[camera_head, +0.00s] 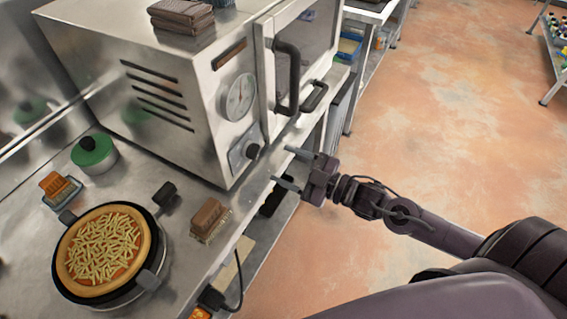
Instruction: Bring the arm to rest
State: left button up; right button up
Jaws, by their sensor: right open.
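My right gripper (287,168) is open and empty. Its two fingers point left, toward the counter edge and the lower front of the steel oven (185,95). It appears apart from the oven, though the exact gap is hard to judge. My right arm comes in from the lower right over the floor. My left gripper does not show.
The counter (150,170) holds a pan (158,262) with a topped pizza (103,247), a green-lidded pot (93,152), and a brown-topped brush or block (209,218). The oven has a dial (239,96) and a dark door handle (287,78). Open floor (450,110) lies right.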

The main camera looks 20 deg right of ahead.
dwell(0.7)
jog(key=s+d+f+m+g+h, duration=0.1)
jog(key=d+f+m+h, duration=0.4)
jog(key=f, duration=0.7)
jog(key=s+d+f+m+g+h, duration=0.1)
jog(key=d+f+m+h, duration=0.15)
jog(key=d+f, duration=0.7)
jog(key=s+a+f+m+g+h, duration=0.1)
jog(key=s+f+g+h, duration=0.1)
jog(key=s+f, duration=0.5)
jog(key=s+f+m+g+h, duration=0.15)
jog(key=s+f, duration=0.25)
jog(key=f, duration=0.8)
jog(key=s+a+f+g, duration=0.2)
jog(key=s+a+f, duration=0.1)
jog(key=s, duration=0.4)
jog(key=s+a+f+m+g, duration=0.1)
jog(key=s+a+f+g, duration=0.2)
jog(key=s+f, duration=0.2)
jog(key=s+a+f+g, duration=0.2)
jog(key=s+a+f, duration=0.2)
jog(key=s, duration=0.7)
jog(key=shift+f+g, duration=0.35)
jog(key=shift+f, duration=0.05)
